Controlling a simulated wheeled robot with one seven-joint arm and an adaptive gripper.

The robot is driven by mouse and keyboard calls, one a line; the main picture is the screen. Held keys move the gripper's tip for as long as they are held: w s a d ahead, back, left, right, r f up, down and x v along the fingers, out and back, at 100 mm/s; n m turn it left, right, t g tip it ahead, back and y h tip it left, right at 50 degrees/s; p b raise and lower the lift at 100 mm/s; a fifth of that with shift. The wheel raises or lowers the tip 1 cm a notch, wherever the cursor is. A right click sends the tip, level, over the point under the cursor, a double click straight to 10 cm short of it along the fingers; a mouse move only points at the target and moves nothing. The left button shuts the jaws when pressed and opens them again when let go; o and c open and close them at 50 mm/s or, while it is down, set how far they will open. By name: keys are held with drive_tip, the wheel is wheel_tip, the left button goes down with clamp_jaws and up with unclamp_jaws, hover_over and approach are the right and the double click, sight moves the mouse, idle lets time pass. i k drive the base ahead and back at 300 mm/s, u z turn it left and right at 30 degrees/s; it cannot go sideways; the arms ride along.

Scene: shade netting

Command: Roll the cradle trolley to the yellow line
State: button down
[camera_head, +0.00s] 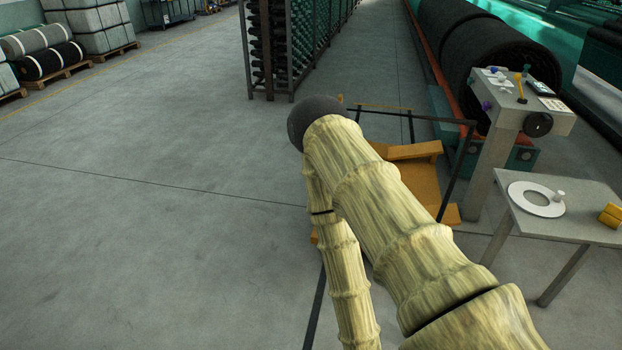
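The cradle trolley (424,182) is orange with a dark upright frame and stands on the floor right of centre. My arm covers much of its left and near side. My arm reaches from the bottom right up to a dark rounded end near the trolley's far left corner. My gripper's fingers do not show, and I cannot tell whether anything touches the trolley. A thin yellow line (150,43) runs along the floor at the upper left, beside the pallets. A short yellowish strip also shows just beyond the trolley; I cannot tell whether it is on the floor.
A grey table (570,226) with a white ring (536,199) and yellow blocks stands at right. A grey pedestal (493,165) with small items stands behind it, beside a large black netting roll (480,50). A dark rack (268,55) stands at top centre. The left floor is clear.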

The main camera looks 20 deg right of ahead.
sight(415, 162)
drive_tip(key=i, duration=0.85)
drive_tip(key=z, duration=0.65)
